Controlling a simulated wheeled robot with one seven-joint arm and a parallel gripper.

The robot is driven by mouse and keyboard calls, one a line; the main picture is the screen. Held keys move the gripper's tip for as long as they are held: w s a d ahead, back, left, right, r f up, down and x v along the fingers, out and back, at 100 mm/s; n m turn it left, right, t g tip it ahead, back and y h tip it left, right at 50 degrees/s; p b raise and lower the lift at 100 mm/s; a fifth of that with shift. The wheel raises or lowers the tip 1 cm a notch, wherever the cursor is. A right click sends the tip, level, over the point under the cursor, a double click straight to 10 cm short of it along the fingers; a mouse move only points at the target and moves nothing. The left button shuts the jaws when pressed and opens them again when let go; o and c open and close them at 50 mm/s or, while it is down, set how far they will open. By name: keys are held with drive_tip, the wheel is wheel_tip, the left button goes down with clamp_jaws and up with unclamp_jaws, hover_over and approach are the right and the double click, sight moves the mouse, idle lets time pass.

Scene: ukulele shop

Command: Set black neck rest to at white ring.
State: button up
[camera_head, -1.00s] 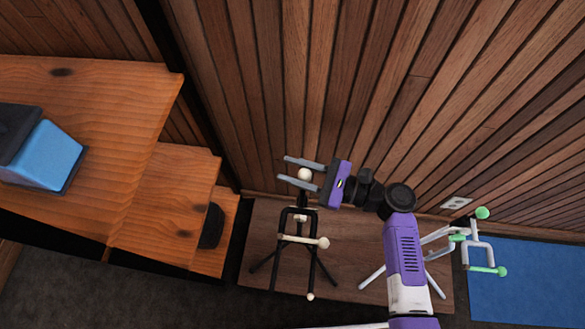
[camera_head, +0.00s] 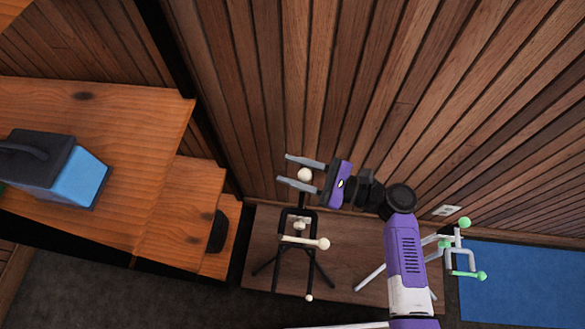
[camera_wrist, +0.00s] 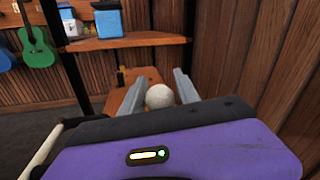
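A black stand (camera_head: 315,268) on tripod legs stands below my gripper, with cream tips on its arms. Its upper end carries a cream ball (camera_head: 304,175), which also shows in the wrist view (camera_wrist: 160,96). I cannot clearly separate the black neck rest from the stand's frame. A small pale band (camera_head: 300,223), perhaps the white ring, shows inside the frame below the ball. My gripper (camera_head: 301,172) points left, its two grey fingers apart on either side of the ball. A gap shows beside the upper finger, and the gripper looks open. The parts behind the ball are hidden.
A white stand with green tips (camera_head: 458,250) stands close on the right, by a blue mat (camera_head: 520,285). Wooden shelves (camera_head: 120,125) with a blue-and-black box (camera_head: 75,185) are at left. A plank wall (camera_head: 350,90) rises behind.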

drive_tip(key=shift+o, duration=0.9)
drive_tip(key=b+v, duration=0.1)
drive_tip(key=v, duration=0.6)
drive_tip(key=shift+s+d, duration=0.15)
drive_tip(key=shift+d, duration=0.2)
